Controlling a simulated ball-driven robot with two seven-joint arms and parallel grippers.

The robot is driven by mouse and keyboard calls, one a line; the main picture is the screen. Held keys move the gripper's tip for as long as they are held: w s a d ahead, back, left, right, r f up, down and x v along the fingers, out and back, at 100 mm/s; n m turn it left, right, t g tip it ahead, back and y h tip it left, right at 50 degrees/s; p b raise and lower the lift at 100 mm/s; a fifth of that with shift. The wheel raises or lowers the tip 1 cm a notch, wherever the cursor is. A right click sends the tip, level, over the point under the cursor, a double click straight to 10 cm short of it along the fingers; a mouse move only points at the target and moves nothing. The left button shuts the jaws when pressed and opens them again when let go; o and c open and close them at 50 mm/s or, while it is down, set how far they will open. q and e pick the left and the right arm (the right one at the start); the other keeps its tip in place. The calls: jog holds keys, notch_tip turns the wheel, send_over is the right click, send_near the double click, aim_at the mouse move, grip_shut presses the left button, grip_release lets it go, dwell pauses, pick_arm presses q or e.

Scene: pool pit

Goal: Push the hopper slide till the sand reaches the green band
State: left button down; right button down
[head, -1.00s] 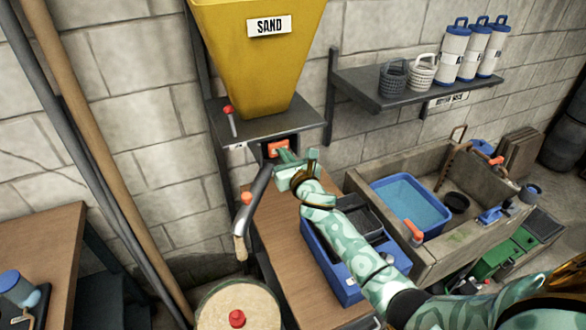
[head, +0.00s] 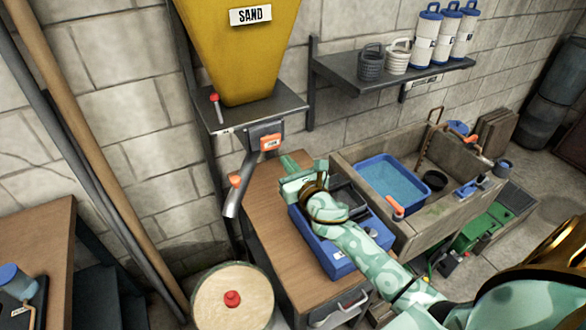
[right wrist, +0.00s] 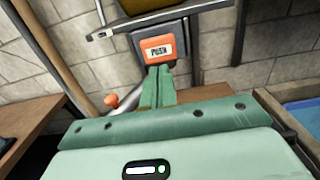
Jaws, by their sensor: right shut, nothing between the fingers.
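The yellow hopper (head: 235,60) labelled SAND hangs on the wall at the upper left of the head view. Its orange slide plate (head: 270,142) sits below the hopper shelf, and in the right wrist view the plate (right wrist: 158,47) reads PUSH. A grey chute (head: 241,185) with an orange knob slopes down from it. My right gripper (head: 286,161) is shut and empty, a little below and in front of the plate, apart from it; its fingers (right wrist: 158,74) point at the plate in the wrist view. No green band or sand level shows. My left gripper is out of view.
A round lidded drum (head: 250,290) with a red knob stands below the chute. A blue crate (head: 335,262) sits on the wooden bench (head: 265,215) under my right arm. A sink with a blue water basin (head: 390,180) is to the right.

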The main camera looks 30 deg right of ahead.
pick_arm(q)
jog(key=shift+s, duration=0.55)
pick_arm(e)
jog(key=shift+s, duration=1.2)
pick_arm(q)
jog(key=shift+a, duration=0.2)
pick_arm(e)
jog(key=shift+s, duration=0.1)
jog(key=shift+f, duration=0.1)
dwell(0.4)
